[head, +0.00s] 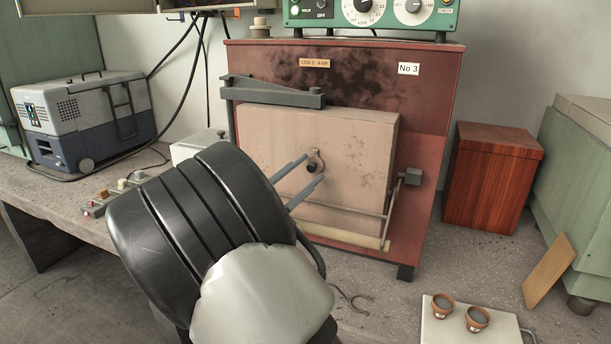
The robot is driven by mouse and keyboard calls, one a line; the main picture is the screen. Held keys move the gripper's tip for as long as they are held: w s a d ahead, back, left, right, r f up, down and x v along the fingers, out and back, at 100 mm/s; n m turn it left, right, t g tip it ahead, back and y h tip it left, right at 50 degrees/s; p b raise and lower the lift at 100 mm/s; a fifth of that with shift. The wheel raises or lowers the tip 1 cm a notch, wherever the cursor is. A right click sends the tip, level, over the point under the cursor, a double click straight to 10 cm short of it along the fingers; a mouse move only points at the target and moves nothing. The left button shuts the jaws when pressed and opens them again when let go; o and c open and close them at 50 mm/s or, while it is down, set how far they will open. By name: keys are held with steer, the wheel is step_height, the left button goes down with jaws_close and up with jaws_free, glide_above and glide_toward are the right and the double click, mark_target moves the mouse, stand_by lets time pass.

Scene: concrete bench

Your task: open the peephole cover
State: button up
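A dark red furnace (440,120) stands on the bench with a thick beige door (270,135) on its front. Near the middle of the door is the peephole cover, a small dark round piece (312,167) below a small metal fitting (316,153). My gripper (314,168) reaches in from the lower left. Its two grey fingers are apart, with their tips on either side of the dark piece in this view. I cannot tell whether they touch it or how far they are from the door. My black and white wrist hides the bench below left.
A grey hinge arm (272,92) runs above the door. A latch rod with a wooden handle (345,236) crosses its lower part. A reddish wooden box (491,177) stands right. Two small pots (460,312) sit on a pale board (438,332) at the front right.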

steer(key=shift+w+d+r, duration=0.1)
steer(key=shift+w, duration=0.05)
jaws_close()
